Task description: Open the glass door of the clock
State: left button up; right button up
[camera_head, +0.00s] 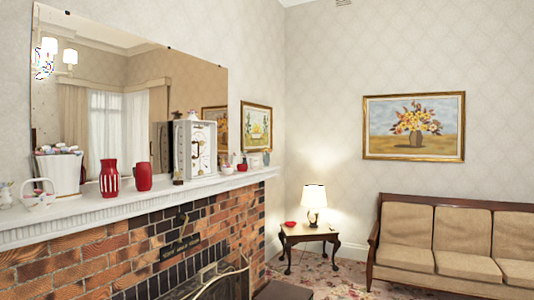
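The clock (196,148) stands upright on the white mantel shelf (115,204), in front of the large mirror. It has a pale box-like case, and its front faces toward the right of the picture. A dial and some dark detail show on the front. The glass itself is too small to make out, so I cannot tell whether the door is open or shut. Neither of my grippers is in view.
Two red vases (109,178) and a white planter (60,173) stand left of the clock; small ornaments (243,165) stand right of it. Below is the brick fireplace (100,258). A lamp table (308,235) and a sofa (455,245) stand to the right.

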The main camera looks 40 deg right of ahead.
aim_at(189, 142)
jog(key=z, duration=0.95)
jog(key=i+z, duration=0.15)
jog(key=i, duration=0.6)
